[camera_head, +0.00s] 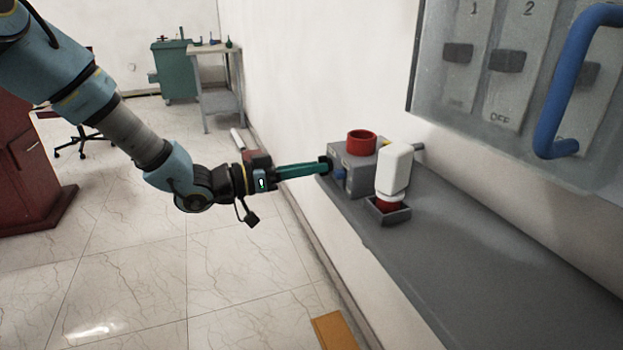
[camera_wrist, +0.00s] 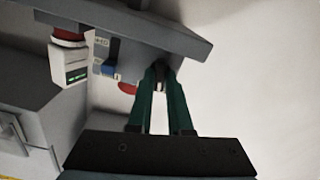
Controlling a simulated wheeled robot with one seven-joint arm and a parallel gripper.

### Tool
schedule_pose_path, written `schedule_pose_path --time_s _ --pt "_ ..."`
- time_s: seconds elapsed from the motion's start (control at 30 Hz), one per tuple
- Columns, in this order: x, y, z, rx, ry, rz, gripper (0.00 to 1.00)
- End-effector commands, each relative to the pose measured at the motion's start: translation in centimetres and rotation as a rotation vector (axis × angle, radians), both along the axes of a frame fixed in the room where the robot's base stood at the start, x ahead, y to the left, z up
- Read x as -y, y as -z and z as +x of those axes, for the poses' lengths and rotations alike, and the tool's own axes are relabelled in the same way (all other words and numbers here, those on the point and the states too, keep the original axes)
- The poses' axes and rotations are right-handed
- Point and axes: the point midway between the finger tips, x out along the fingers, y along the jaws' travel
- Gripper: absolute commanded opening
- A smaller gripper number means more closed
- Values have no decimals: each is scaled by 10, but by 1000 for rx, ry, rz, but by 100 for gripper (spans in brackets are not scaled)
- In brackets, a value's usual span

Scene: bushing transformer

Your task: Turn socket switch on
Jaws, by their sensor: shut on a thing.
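The grey socket box (camera_head: 358,177) sits on the grey ledge, with a red round socket (camera_head: 362,141) on top. It also shows in the wrist view (camera_wrist: 140,55). A small blue switch (camera_head: 339,174) is on its front face; in the wrist view the blue switch (camera_wrist: 109,69) is left of my fingers, apart from them. My gripper (camera_head: 322,167) reaches the left end of the box with its green fingers. In the wrist view my gripper (camera_wrist: 160,75) is shut on a small dark knob (camera_wrist: 160,85) at the box. The fingers hide part of the knob.
A white plug-like block (camera_head: 395,168) stands in a small grey holder (camera_head: 390,216) right of the box. A grey panel (camera_head: 425,75) with numbered switches and a blue handle (camera_head: 562,85) is on the wall above. The grey ledge (camera_head: 470,260) is clear toward the front right.

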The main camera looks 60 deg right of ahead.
Motion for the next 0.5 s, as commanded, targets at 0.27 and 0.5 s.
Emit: schedule_pose_path --time_s 0.27,0.5 --pt "0 3 1 135 -2 -95 0" --pt "0 2 1 192 -2 -136 0"
